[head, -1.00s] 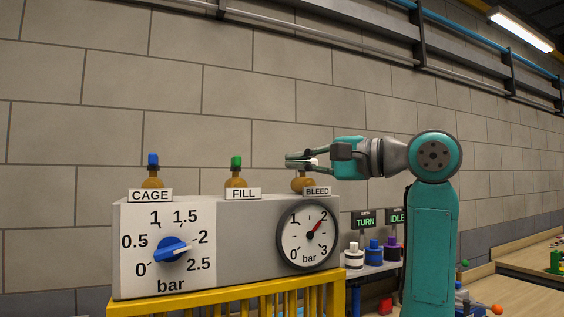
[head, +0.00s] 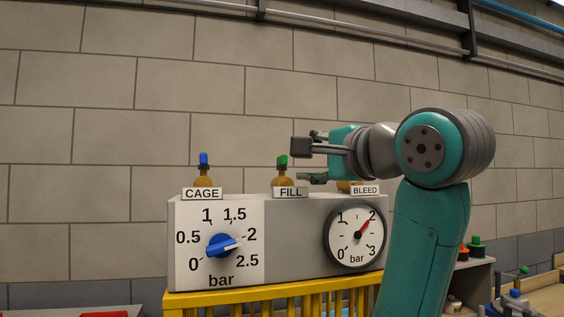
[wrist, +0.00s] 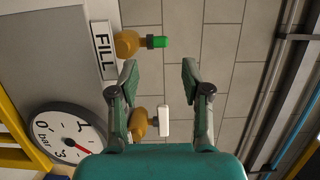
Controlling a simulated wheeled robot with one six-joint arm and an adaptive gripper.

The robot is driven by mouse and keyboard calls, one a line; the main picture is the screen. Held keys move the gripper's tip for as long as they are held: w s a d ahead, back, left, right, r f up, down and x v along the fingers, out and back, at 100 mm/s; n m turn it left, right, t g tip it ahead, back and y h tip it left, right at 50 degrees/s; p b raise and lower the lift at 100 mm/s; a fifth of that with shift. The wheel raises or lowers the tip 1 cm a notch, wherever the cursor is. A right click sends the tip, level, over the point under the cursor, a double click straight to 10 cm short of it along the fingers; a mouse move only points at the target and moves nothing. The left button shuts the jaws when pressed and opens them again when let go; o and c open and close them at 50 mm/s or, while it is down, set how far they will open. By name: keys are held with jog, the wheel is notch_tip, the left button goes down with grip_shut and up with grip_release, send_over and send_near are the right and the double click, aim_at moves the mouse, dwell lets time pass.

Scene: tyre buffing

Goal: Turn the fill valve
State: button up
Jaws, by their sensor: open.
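The fill valve (head: 282,170) is a brass fitting with a green handle, on top of the grey box above the FILL label (head: 291,192). In the wrist view its green handle (wrist: 158,42) lies beyond the fingertips, close to the line between them. My gripper (head: 306,163) is open and empty, just right of the fill valve, its fingers pointing left. It also shows in the wrist view (wrist: 159,75). I see no contact with the green handle. The bleed valve (wrist: 138,122), with a white handle, shows between the fingers farther back; in the head view it is mostly hidden.
The cage valve (head: 203,170) with a blue handle stands at the left. The box front carries a blue regulator knob (head: 222,245) and a round gauge (head: 355,235) reading about 2 bar. A yellow frame (head: 260,301) supports the box. A block wall (head: 120,140) stands behind.

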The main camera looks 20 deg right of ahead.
aim_at(282, 160)
jog(key=w, duration=0.3)
jog(key=w+a, duration=0.1)
jog(key=w, duration=0.2)
jog(key=w+a, duration=0.1)
jog(key=w, duration=0.2)
jog(key=shift+w, duration=0.1)
jog(key=shift+r, duration=0.1)
grip_shut()
